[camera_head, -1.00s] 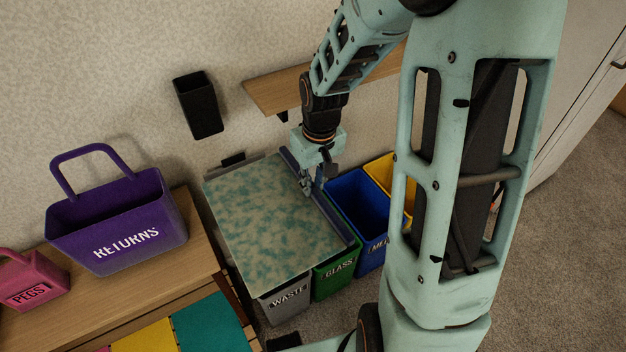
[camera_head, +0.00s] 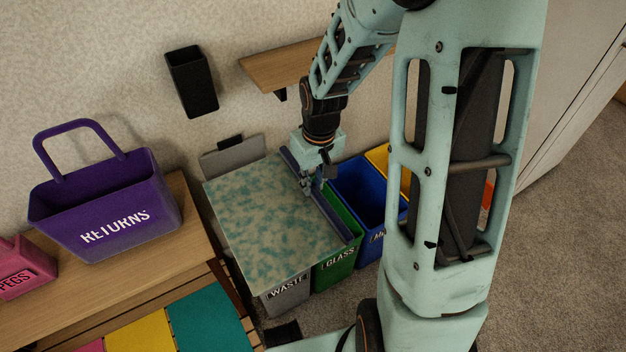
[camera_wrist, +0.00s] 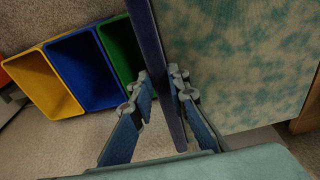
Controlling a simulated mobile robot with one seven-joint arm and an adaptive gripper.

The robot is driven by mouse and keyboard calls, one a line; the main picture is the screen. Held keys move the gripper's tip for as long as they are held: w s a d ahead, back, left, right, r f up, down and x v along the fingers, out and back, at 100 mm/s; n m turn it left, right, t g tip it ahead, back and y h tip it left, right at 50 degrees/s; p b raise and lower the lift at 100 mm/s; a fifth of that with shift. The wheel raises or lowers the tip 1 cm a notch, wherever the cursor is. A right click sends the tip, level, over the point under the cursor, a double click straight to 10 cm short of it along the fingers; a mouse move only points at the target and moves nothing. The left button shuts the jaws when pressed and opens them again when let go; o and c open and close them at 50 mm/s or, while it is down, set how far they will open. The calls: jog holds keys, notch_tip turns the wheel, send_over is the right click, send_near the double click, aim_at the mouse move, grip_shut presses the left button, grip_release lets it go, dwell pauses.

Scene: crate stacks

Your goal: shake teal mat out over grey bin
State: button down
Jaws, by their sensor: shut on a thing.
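The teal mat (camera_head: 270,220) is a flat sheet with mottled teal and beige patches and a dark blue bar along its right edge. It is spread level above the grey bin (camera_head: 288,296), labelled WASTE, and hides most of the bin's opening. My gripper (camera_head: 308,186) is shut on the mat's blue-bar edge. In the wrist view my gripper (camera_wrist: 161,85) has one finger on each side of the bar, and the mat (camera_wrist: 240,60) extends to the right. I cannot see what lies inside the grey bin.
Green GLASS (camera_head: 340,262), blue (camera_head: 370,200) and yellow (camera_head: 379,158) bins stand to the right. A purple RETURNS basket (camera_head: 110,210) and pink PEGS box (camera_head: 22,270) stand on the wooden bench (camera_head: 185,215) at left. A wall shelf (camera_head: 275,70) and black wall holder (camera_head: 192,82) are behind.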

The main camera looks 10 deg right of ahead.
jog(key=shift+r, duration=0.1)
notch_tip(320, 180, up, 6)
jog(key=p, duration=0.5)
jog(key=shift+r, duration=0.15)
notch_tip(320, 180, down, 7)
jog(key=b, duration=0.4)
jog(key=shift+r, duration=0.4)
